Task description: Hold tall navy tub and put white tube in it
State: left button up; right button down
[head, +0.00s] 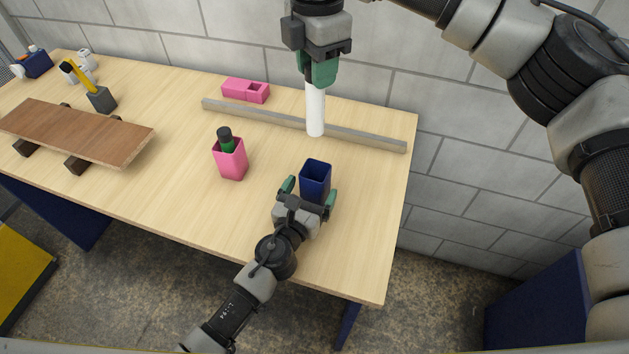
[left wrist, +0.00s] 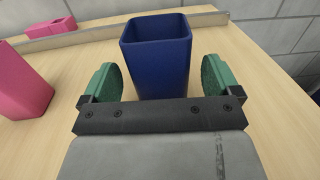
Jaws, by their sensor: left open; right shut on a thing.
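The tall navy tub (head: 316,178) stands upright on the table near its right end. It also shows in the left wrist view (left wrist: 158,62), and the visible part of its inside looks empty. My left gripper (head: 309,192) is open, with one green finger on each side of the tub. In the left wrist view the fingers (left wrist: 158,78) show gaps to the tub's walls. My right gripper (head: 317,74) is shut on the upper end of the white tube (head: 315,108). The tube hangs upright, above and behind the tub in the head view.
A pink tub (head: 231,163) with a green, dark-topped thing (head: 225,138) inside stands left of the navy tub. A grey bar (head: 364,139) lies along the back, near a pink block (head: 246,91). A brown board (head: 75,132) rests on dark supports at left.

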aim_at(310, 191)
pick_arm(q)
jog(key=shift+x, duration=1.55)
jog(key=c, duration=1)
pick_arm(e)
jog(key=shift+f, duration=6.5)
jog(key=c, duration=0.7)
grip_release()
notch_tip(310, 191, up, 12)
